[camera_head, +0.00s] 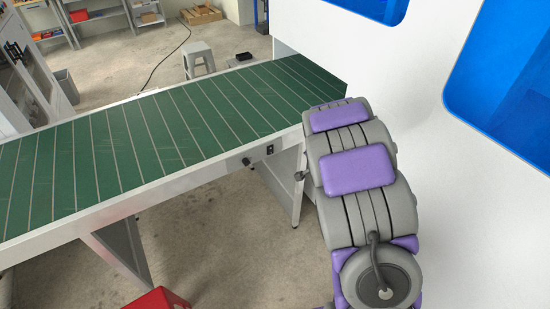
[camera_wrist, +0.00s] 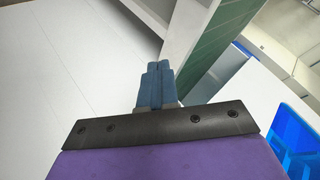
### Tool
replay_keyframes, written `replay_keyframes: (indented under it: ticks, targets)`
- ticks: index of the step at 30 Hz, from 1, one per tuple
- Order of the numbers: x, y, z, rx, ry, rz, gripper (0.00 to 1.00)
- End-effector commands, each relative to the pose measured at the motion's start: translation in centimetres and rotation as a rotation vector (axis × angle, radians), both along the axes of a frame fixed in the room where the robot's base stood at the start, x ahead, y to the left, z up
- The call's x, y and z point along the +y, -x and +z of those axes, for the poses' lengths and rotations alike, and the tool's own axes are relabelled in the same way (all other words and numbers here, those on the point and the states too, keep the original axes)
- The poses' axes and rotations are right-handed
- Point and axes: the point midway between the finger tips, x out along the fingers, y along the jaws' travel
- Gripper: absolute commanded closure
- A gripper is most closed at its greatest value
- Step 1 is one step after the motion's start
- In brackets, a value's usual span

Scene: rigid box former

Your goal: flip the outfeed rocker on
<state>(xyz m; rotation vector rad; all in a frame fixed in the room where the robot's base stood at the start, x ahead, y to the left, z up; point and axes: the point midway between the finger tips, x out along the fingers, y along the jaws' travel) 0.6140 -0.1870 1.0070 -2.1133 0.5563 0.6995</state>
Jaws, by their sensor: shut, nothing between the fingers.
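The outfeed conveyor has a green slatted belt (camera_head: 150,135) in a pale metal frame. On its near side rail sits a small dark rocker switch (camera_head: 270,149), too small in the head view to tell which way it is tipped. A round black knob (camera_head: 246,161) is just left of it. My gripper (camera_wrist: 159,68) shows in the wrist view with its blue fingers together and empty. The green belt and its pale rail also show there, beyond the fingertips and to the right. I cannot make out the rocker in the wrist view. In the head view my arm hides most of the gripper.
A white machine housing (camera_head: 420,150) with blue windows (camera_head: 510,75) stands close on the right. A red object (camera_head: 158,299) is at the bottom edge. A stool (camera_head: 198,58) and shelves stand beyond the conveyor. Open concrete floor lies in front of the rail.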

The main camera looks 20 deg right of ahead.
Motion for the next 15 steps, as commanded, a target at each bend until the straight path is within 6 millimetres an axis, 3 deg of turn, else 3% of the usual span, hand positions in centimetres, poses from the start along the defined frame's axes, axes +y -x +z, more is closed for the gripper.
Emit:
replay_keyframes:
  ticks: [1, 6, 15]
  targets:
    - [0.1, -0.6, -1.4, -0.024, -0.046, 0.000, 1.00]
    - [1.8, -2.5, -4.9, -0.122, -0.239, 0.014, 1.00]
    - [5.1, -3.7, -8.6, -0.232, -0.547, 0.037, 1.00]
